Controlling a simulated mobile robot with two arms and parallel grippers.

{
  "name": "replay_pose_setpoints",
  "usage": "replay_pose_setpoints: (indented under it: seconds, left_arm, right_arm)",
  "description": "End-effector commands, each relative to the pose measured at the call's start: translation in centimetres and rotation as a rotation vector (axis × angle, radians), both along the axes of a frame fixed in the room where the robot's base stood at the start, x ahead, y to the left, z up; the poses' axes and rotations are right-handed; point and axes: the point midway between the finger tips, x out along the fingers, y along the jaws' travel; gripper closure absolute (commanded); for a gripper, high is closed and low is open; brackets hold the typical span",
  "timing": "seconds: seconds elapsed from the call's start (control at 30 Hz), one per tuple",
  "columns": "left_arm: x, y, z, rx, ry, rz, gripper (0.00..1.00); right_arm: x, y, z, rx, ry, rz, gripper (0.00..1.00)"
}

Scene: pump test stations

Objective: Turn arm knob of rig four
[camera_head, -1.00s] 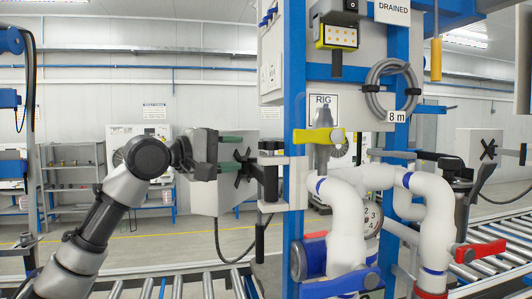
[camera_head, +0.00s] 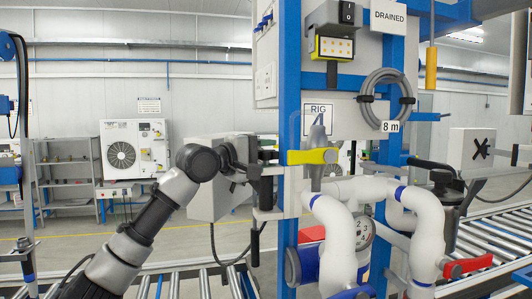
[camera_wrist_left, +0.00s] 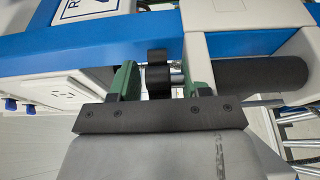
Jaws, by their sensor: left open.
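The sign of rig four (camera_head: 318,122) hangs on the blue-framed rig, its digit partly covered. My left gripper (camera_head: 268,162) is beside the rig's left blue post. In the left wrist view my left gripper (camera_wrist_left: 157,84) has its green fingers apart, either side of a short black knob (camera_wrist_left: 158,70) that projects by the rig frame. I cannot tell whether a finger touches it. A black cylindrical handle (camera_wrist_left: 262,74) lies to the right, outside the fingers. In the head view the gripper hides most of the knob. My right gripper is not in view.
A yellow valve handle (camera_head: 312,157) is just right of the gripper, above white pipes (camera_head: 335,235) and a gauge (camera_head: 362,233). A grey box (camera_head: 208,200) stands behind my left arm. A roller conveyor (camera_head: 190,284) runs below.

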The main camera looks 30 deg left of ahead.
Motion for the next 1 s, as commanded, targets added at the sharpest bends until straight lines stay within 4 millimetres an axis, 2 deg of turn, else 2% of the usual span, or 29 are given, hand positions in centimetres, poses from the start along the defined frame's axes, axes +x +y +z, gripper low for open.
replay_pose_setpoints:
  seconds: [0.13, 0.17, 0.4, 0.47, 0.77, 1.0]
  left_arm:
    - [0.0, 0.0, 0.0, 0.0, 0.0, 0.0, 0.53]
    - [0.0, 0.0, 0.0, 0.0, 0.0, 0.0, 0.56]
    - [0.0, 0.0, 0.0, 0.0, 0.0, 0.0, 0.93]
    - [0.0, 0.0, 0.0, 0.0, 0.001, 0.0, 1.0]
    - [0.0, 0.1, 0.1, -0.003, 0.003, -0.041, 1.0]
    - [0.1, 0.0, 0.3, -0.006, 0.003, -0.182, 1.0]
  right_arm:
    - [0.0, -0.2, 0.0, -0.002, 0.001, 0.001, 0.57]
    - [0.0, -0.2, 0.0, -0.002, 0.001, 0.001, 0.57]
    - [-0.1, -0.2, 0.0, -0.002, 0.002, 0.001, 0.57]
    - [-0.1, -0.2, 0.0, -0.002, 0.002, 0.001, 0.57]
    - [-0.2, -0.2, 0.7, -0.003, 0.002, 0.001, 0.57]
    - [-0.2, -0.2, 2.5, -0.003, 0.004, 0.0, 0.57]
